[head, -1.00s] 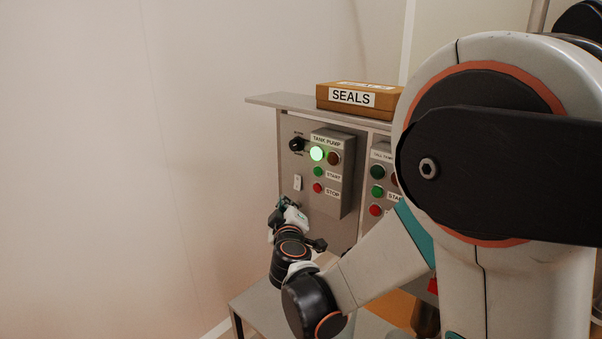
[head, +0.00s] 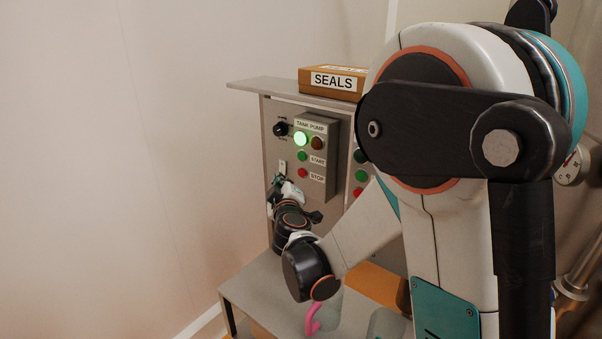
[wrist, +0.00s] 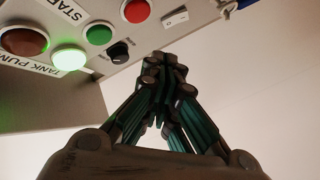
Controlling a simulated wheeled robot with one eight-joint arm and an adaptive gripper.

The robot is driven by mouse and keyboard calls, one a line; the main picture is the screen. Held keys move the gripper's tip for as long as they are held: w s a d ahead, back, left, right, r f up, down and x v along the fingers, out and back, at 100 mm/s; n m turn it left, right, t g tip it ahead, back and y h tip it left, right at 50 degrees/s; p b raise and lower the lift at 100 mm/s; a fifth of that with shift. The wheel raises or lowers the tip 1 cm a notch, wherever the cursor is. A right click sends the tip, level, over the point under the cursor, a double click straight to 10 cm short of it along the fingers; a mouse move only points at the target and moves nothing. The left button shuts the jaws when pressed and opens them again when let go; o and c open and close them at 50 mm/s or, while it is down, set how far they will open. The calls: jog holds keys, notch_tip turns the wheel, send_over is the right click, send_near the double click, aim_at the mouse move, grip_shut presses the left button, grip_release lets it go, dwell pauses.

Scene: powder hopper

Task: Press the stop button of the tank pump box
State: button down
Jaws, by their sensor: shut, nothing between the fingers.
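The tank pump box (head: 328,165) is a grey box on the panel. Its red stop button (head: 303,173) sits below the green start button (head: 303,156), beside the STOP label. The left lamp (head: 301,138) glows green; the brown lamp beside it is dark. My gripper (head: 277,183) is just left of and slightly below the stop button. In the wrist view, my gripper (wrist: 167,65) is shut and empty, its tips together. The red stop button (wrist: 136,10) is above and left of the tips there, apart in the picture. The exact gap in depth is unclear.
A black rotary knob (head: 281,129) and a white switch (head: 283,167) are left of the box. A second button box, partly hidden by my arm, is to the right. A SEALS box (head: 312,80) rests on top. A shelf (head: 250,285) lies below; the left is open.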

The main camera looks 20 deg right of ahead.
jog(key=shift+w+d, duration=0.55)
jog(key=shift+d, duration=0.25)
jog(key=shift+w+d, duration=0.5)
jog(key=shift+d, duration=0.3)
jog(key=shift+b, duration=0.3)
jog(key=shift+w+d, duration=0.25)
jog(key=shift+d, duration=0.1)
jog(key=shift+w+d+b, duration=0.2)
jog(key=shift+d+b, duration=0.15)
dwell(0.7)
jog(key=shift+s+a, duration=0.1)
jog(key=shift+a, duration=0.05)
jog(key=shift+s+a, duration=0.35)
jog(key=shift+a, duration=0.2)
dwell(0.4)
jog(key=s+a, duration=0.1)
jog(key=a, duration=0.1)
jog(key=s+a+b, duration=0.1)
jog(key=a, duration=0.1)
jog(key=shift+s, duration=0.4)
